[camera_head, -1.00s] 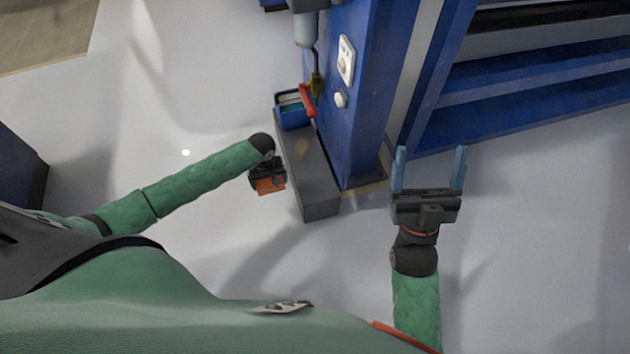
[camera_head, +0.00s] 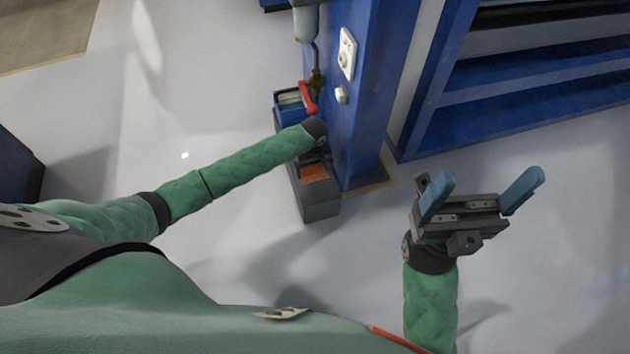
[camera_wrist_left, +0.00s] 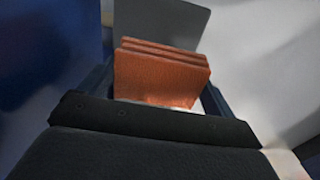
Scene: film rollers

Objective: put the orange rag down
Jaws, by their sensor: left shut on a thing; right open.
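The orange rag (camera_head: 314,173) is folded in layers and shows beneath my left wrist in the head view. In the left wrist view the rag (camera_wrist_left: 160,78) sits between the fingers of my left gripper (camera_wrist_left: 158,90), which is shut on it. My left gripper (camera_head: 314,168) is over the near part of a dark grey box-like ledge (camera_head: 320,207). I cannot tell whether the rag touches the ledge top. My right gripper (camera_head: 480,193) is open and empty, with blue fingertips, over the floor at the right.
A blue bin (camera_head: 291,103) with folded cloths and a red-handled item (camera_head: 308,97) stands at the ledge's far end. A blue machine column (camera_head: 358,110) rises right beside the ledge. Pale floor (camera_head: 220,110) lies clear to the left.

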